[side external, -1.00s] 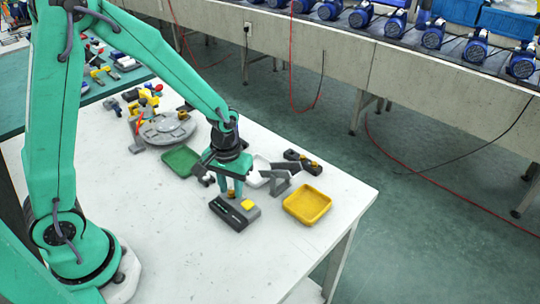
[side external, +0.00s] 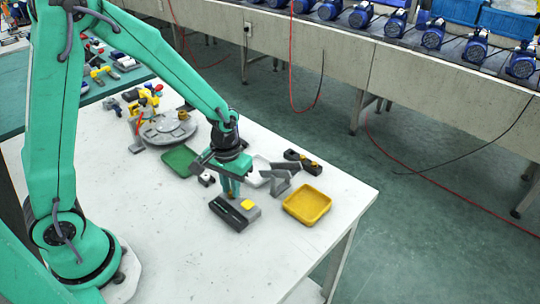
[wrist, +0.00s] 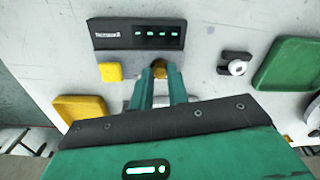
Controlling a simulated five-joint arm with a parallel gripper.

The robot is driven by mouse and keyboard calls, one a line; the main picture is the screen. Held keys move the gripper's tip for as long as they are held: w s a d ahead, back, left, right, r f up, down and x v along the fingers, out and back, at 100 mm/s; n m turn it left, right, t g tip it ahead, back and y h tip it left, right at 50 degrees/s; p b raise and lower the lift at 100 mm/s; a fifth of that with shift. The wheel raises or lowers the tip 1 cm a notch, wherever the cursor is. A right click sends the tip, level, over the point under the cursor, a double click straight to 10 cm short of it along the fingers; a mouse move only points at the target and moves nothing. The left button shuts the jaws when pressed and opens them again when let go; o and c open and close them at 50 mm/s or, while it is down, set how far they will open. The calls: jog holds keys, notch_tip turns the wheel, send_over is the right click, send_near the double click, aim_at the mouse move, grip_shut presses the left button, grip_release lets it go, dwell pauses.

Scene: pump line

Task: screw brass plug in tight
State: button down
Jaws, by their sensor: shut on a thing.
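My gripper (side external: 231,191) points down over a dark grey block (side external: 226,214) near the front of the white table. Its two green fingers are shut on a small brass plug, seen between the fingertips in the wrist view (wrist: 159,70). The plug is upright at the block's edge; its lower end and any thread are hidden. In the wrist view the block (wrist: 105,34) shows a row of green lights, and a yellow square piece (wrist: 110,72) sits beside its dark face. The yellow piece also shows right of the fingers in the side view (side external: 247,205).
A yellow tray (side external: 307,205) lies to the right, a green tray (side external: 181,160) behind left, and a white tray (side external: 257,168) behind. A grey angled stand (side external: 284,183) and a dark holder (side external: 302,162) stand close behind right. A round grey turntable (side external: 160,131) is farther back.

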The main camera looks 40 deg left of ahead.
jog(key=m, duration=0.5)
jog(key=shift+m, duration=0.4)
jog(key=m, duration=0.4)
jog(key=shift+m, duration=1.5)
jog(key=shift+m, duration=0.3)
jog(key=shift+m, duration=3.2)
